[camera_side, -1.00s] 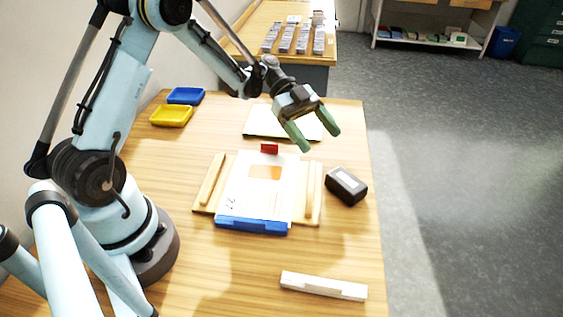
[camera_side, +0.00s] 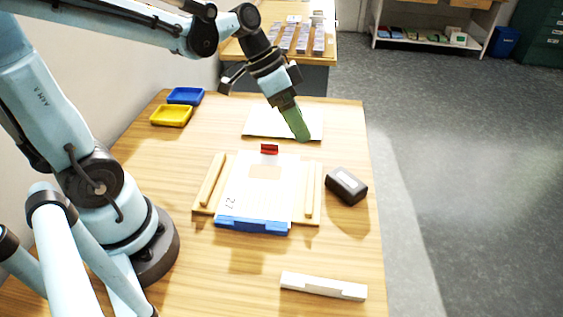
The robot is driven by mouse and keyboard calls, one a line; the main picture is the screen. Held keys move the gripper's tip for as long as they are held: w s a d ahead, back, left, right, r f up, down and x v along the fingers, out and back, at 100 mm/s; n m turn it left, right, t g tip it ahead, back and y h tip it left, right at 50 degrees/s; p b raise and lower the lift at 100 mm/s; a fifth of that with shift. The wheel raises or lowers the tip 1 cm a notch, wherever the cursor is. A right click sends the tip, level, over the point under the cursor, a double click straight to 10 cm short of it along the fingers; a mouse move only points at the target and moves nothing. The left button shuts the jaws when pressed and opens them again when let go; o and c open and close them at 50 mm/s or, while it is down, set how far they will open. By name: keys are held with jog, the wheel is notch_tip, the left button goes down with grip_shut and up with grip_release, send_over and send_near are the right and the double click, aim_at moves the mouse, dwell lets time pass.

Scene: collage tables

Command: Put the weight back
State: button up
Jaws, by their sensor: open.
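A black block with a grey label on top (camera_side: 347,186), which looks like the weight, rests on the table just right of the wooden board. A white sheet (camera_side: 245,195) with a tan patch lies on the board (camera_side: 313,212), between two raised wooden rails. A blue bar (camera_side: 252,226) lies across the sheet's near edge and a small red clip (camera_side: 269,149) sits at its far edge. My gripper (camera_side: 297,124) is above the far part of the table, beyond and left of the black block. Its green fingers overlap in this view; it is open and holds nothing visible.
A white bar (camera_side: 323,287) lies near the front of the table. Yellow (camera_side: 171,116) and blue (camera_side: 186,96) trays sit at the back left. A white sheet or pad (camera_side: 262,122) lies beneath my gripper. Bare table surrounds the black block.

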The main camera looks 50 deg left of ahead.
jog(key=s+a+n+t+y, duration=0.2)
jog(key=s+n+t+y, duration=0.1)
jog(key=s+n+y, duration=0.1)
jog(key=shift+s+a+r+n+t+y, duration=0.3)
jog(key=shift+s+a+n+t, duration=0.1)
jog(key=shift+s+n, duration=0.55)
dwell(0.7)
